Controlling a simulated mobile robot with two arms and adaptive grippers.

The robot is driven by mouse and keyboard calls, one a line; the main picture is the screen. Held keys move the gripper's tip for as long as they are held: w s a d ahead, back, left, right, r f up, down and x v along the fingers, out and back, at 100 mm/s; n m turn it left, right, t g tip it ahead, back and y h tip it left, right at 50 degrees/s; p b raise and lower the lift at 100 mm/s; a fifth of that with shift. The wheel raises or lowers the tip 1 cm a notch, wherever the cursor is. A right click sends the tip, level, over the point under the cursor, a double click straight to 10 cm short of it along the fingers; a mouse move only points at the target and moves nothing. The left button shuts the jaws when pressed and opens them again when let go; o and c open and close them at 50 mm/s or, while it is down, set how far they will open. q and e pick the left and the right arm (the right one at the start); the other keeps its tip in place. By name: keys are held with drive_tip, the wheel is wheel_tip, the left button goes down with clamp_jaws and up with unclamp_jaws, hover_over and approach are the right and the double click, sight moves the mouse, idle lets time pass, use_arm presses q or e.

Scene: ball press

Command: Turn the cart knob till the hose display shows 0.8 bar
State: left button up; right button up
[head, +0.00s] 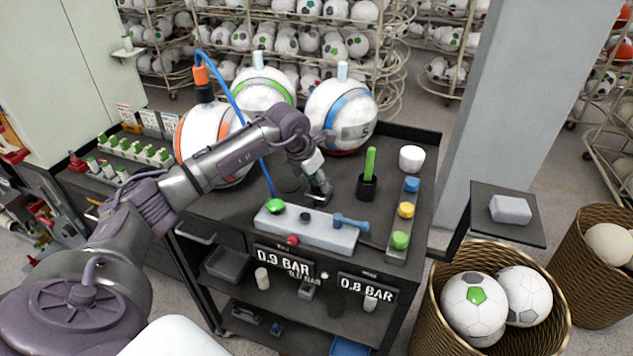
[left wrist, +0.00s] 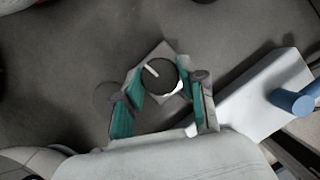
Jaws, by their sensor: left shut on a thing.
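The cart knob (left wrist: 158,72) is a dark round dial with a white pointer line, on a pale square plate on the cart top. My left gripper (head: 320,188) reaches down over the cart and hides most of the knob in the head view. In the left wrist view its teal-padded fingers (left wrist: 163,88) are shut on the knob, one on each side. Two displays hang on the cart front: the left display (head: 284,262) reads 0.9 BAR, and the right display (head: 366,288) reads 0.8 BAR. The right one's small label looks like HOSE but is blurred. My right gripper is not in view.
A grey block (head: 307,229) with a green button, a red button and a blue handle lies right in front of the gripper. A blue hose (head: 226,85) runs down behind my arm. Large balls (head: 341,112) stand behind; a green stick in a black holder (head: 368,184) stands right.

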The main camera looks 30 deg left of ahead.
use_arm(q)
drive_tip(key=shift+n+y+b, duration=0.3)
drive_tip(key=shift+n+b, duration=0.05)
drive_tip(key=shift+n, duration=0.45)
drive_tip(key=shift+r, duration=0.1)
drive_tip(key=o, duration=1.1)
drive_tip(key=shift+o, duration=0.2)
drive_tip(key=v, duration=1.2)
drive_tip(key=shift+s, duration=0.15)
drive_tip(key=shift+d, duration=0.1)
